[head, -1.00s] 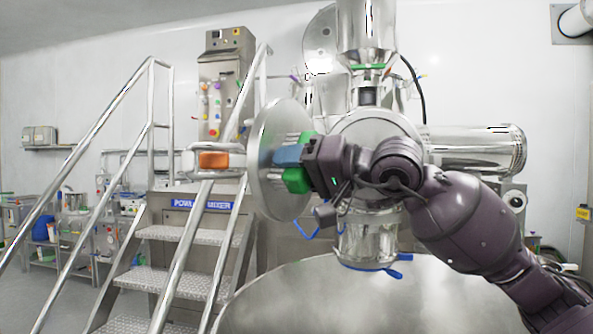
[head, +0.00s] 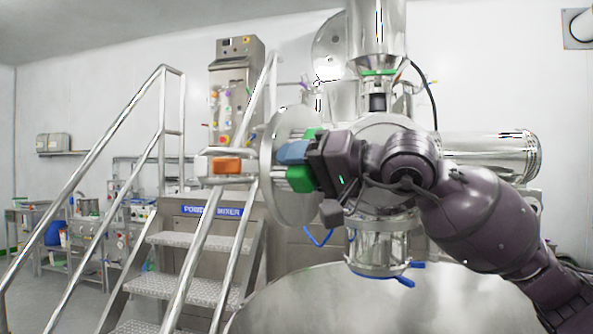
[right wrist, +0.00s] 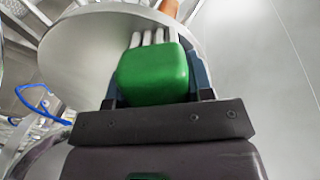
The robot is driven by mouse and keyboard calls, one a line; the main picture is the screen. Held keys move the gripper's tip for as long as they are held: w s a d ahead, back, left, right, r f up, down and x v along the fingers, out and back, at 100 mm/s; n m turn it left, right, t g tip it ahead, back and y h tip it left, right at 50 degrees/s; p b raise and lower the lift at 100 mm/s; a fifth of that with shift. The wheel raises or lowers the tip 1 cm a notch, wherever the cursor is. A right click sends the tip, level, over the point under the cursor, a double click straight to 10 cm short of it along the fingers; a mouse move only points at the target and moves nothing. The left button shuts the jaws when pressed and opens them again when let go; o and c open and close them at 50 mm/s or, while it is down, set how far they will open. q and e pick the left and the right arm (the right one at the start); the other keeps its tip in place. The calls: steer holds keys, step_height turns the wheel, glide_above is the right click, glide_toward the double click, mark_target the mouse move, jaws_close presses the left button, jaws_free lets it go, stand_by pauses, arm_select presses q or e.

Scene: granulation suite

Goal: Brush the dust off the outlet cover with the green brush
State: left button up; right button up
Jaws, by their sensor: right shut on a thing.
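The outlet cover (head: 276,199) is a round, shiny steel disc, seen nearly edge-on left of my right gripper in the head view. Its underside fills the upper left of the right wrist view (right wrist: 85,48). My right gripper (head: 297,161) is shut on the green brush (head: 300,179), whose block fills the middle of the right wrist view (right wrist: 153,76). Its pale bristles (right wrist: 150,38) point at the disc and overlap it in the picture. I cannot tell whether they touch it. Dust cannot be made out. My left gripper is not in view.
An orange-marked clamp or handle (head: 228,166) sticks out left of the disc. Metal stairs with handrails (head: 190,245) stand at the left. A large rounded steel vessel (head: 370,305) lies below my arm. A blue looped handle (right wrist: 40,103) hangs near the disc.

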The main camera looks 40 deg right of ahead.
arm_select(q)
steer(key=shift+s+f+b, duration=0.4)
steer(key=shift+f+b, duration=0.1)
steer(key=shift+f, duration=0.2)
arm_select(e)
steer(key=w+d, duration=0.5)
steer(key=d, duration=0.5)
steer(key=shift+d, duration=0.2)
stand_by(0.4)
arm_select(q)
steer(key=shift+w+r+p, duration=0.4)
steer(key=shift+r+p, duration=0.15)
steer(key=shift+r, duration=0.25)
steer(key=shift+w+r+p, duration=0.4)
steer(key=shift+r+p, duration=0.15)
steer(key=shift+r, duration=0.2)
arm_select(e)
steer(key=shift+v, duration=2.9)
steer(key=shift+s+a+f, duration=0.1)
steer(key=shift+f, duration=0.05)
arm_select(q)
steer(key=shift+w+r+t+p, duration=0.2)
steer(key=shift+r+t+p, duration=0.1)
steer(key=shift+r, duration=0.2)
arm_select(e)
steer(key=shift+v, duration=1.5)
